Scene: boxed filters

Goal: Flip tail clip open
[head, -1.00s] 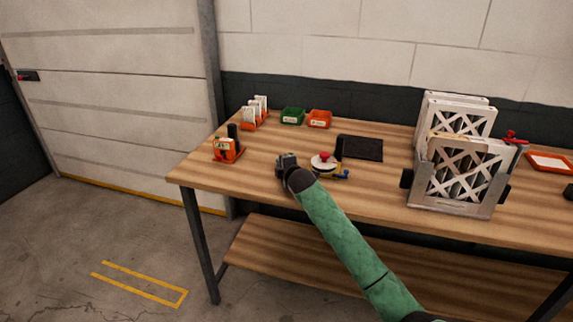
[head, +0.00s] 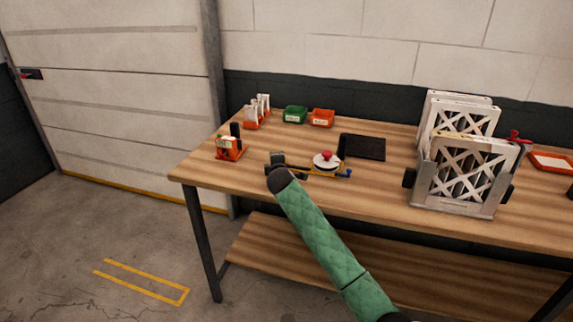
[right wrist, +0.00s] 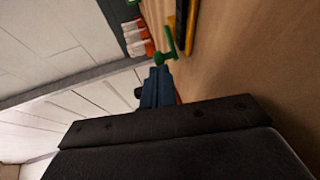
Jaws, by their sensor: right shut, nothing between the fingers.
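A device with a white round disc and red knob (head: 327,158) sits near the front of the bench, with a yellow bar (head: 298,168) running left from it and a blue piece at its right end. My right gripper (head: 276,158) is at the bar's left end. In the right wrist view its blue-grey fingers (right wrist: 158,80) are shut and empty. A small green part (right wrist: 166,48), probably the tail clip, shows just beyond the fingertips, beside the yellow and black bar (right wrist: 182,28). Whether the fingers touch it is unclear. My left gripper is out of view.
An orange holder (head: 229,152) stands left of my gripper. White and orange packets (head: 252,118), a green bin (head: 295,115) and an orange bin (head: 322,118) are behind. A black mat (head: 364,147) and a metal rack with boxed filters (head: 458,185) are to the right.

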